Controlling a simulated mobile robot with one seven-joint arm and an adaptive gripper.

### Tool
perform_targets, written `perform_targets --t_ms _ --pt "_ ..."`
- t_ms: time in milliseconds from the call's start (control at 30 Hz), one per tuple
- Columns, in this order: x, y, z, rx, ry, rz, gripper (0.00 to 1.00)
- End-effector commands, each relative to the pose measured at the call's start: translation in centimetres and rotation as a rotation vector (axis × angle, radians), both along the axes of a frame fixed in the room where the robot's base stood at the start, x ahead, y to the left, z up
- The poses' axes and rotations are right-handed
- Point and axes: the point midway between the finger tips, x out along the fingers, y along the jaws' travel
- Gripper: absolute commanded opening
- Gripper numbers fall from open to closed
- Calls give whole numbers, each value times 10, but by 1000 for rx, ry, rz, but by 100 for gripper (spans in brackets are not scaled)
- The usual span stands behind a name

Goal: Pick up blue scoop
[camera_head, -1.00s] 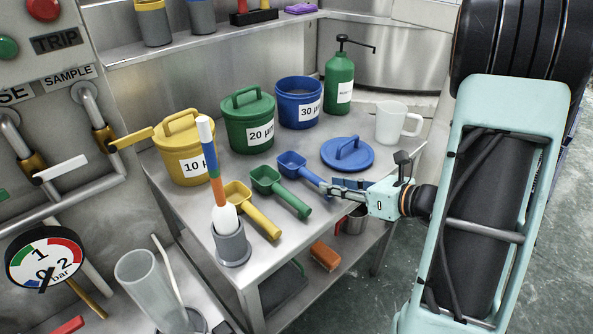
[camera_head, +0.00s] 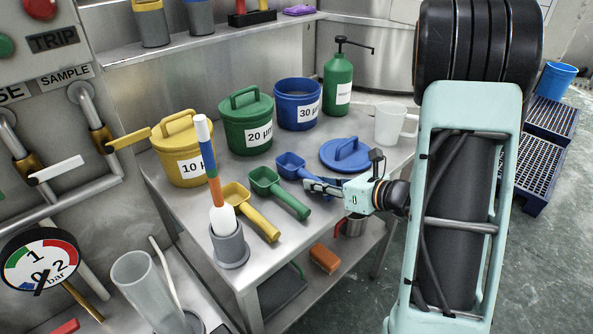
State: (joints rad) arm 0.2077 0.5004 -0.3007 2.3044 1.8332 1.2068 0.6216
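The blue scoop (camera_head: 289,165) lies on the steel table, its bowl toward the back left and its handle pointing to the front right. My gripper (camera_head: 312,186) reaches in from the right, low over the table, with its fingertips at the scoop's handle. The fingers hide much of the handle. I cannot tell whether they are apart around the handle or closed on it. The scoop's bowl appears to rest on the table.
A green scoop (camera_head: 277,190) and a yellow scoop (camera_head: 250,211) lie to the left. A grey holder (camera_head: 229,246) stands front left.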

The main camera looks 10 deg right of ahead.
Motion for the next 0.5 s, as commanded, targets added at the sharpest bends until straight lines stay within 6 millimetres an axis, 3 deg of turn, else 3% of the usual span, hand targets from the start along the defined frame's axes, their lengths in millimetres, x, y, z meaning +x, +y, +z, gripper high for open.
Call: perform_targets --t_ms 333,500 --pt "0 0 2 0 -1 0 0" --pt "0 0 14 0 -3 0 0"
